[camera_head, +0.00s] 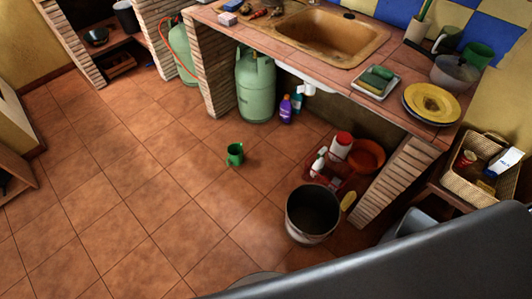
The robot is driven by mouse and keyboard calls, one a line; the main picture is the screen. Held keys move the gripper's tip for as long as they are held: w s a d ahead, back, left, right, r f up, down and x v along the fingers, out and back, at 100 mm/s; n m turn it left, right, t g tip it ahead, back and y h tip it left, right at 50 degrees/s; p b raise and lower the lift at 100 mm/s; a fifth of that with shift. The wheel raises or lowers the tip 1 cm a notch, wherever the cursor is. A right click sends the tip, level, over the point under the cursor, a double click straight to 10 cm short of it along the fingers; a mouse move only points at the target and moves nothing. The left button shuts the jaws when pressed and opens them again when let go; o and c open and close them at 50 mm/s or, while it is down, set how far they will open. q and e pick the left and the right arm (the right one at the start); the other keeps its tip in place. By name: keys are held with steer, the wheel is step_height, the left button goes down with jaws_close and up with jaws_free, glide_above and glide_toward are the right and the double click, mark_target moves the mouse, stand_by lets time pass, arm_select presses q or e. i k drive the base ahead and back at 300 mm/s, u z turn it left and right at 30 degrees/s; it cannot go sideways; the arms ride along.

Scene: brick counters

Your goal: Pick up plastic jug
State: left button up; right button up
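A small green plastic jug (235,154) with a handle stands upright on the tiled floor, in the open middle of the camera_head view. Its open top shows dark. Another green jug or mug (478,54) stands on the counter at the upper right. A white container with a red lid (340,146) stands under the counter. I cannot tell for certain which one the task names. Neither of my grippers is in view. A large dark grey surface fills the lower right corner and hides the floor there.
A large dark pot (313,214) stands on the floor right of the green jug. A red crate (328,178) with bottles is behind it. A wicker basket (482,166) is at right. The left floor is clear.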

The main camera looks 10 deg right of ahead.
mark_target(235, 151)
steer(key=u, duration=0.3)
steer(key=k, duration=0.5)
steer(key=u, duration=1.05)
steer(key=k, duration=0.85)
steer(key=u, duration=0.5)
steer(key=i, duration=1.6)
steer(key=z, duration=0.5)
steer(key=i, duration=2.1)
steer(key=z, duration=1.25)
steer(key=i, duration=1.05)
steer(key=z, duration=1.1)
